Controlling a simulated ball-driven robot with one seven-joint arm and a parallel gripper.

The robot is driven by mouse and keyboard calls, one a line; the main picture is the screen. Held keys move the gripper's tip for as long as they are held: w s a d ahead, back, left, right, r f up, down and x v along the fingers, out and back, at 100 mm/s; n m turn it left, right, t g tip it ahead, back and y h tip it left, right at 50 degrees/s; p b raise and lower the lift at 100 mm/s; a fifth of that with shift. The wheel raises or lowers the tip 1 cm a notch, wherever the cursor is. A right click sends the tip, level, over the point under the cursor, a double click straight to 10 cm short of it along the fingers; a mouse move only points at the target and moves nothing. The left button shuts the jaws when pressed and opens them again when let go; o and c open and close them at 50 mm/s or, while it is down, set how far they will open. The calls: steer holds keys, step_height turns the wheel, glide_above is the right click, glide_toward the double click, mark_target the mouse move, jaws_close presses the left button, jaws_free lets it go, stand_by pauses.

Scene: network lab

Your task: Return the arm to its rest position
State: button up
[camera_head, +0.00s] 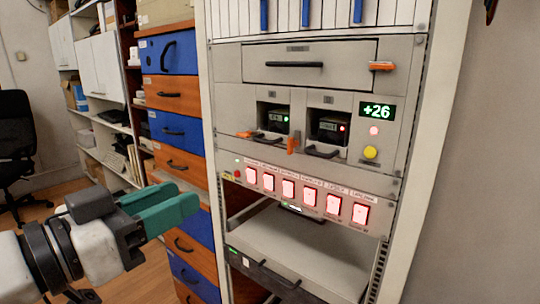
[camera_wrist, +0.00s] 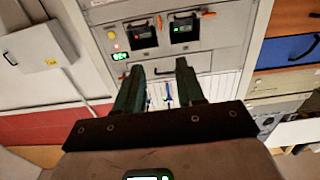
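My gripper (camera_head: 182,205) has green fingers and sits at the lower left in the head view, left of the equipment rack. It is raised in front of the blue and orange drawers. In the wrist view my gripper (camera_wrist: 159,65) shows its two fingers spread apart with an empty gap between them. The rack face lies beyond the fingertips. No object is held, and no contact with the rack shows.
The equipment rack (camera_head: 231,61) has a grey drawer (camera_head: 340,65), two device bays, a "+26" display (camera_head: 376,111) and lit red switches (camera_head: 311,195). A shelf (camera_head: 300,240) juts out below. An office chair (camera_head: 15,150) stands far left. Wooden floor shows at lower left.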

steer(key=w+d+f+n+g+y+p, duration=0.1)
steer(key=w+d+f+n+g, duration=0.1)
steer(key=d+f, duration=0.6)
steer(key=w+d+f+n+g+y+p, duration=0.1)
steer(key=w+d+f+n+g+p, duration=0.15)
steer(key=d+f, duration=0.5)
steer(key=s+d+f+g+y+p, duration=0.1)
steer(key=s+d+f+g+y, duration=0.2)
steer(key=d+f, duration=0.85)
steer(key=s+d+f+n+g+y+p, duration=0.2)
steer(key=s+d+f+g, duration=0.1)
steer(key=s+d+f, duration=0.65)
steer(key=s+d+f+g+y+p, duration=0.1)
steer(key=s+y, duration=0.1)
steer(key=s, duration=0.7)
steer(key=s+d+f+g+y+p, duration=0.1)
steer(key=s+d+f, duration=0.1)
steer(key=s, duration=0.7)
steer(key=shift+s+d+f+g+y+p, duration=0.15)
steer(key=shift+s+f+g+y+p, duration=0.1)
steer(key=shift+g+y+p, duration=0.15)
steer(key=shift+n, duration=0.25)
steer(key=shift+c, duration=0.3)
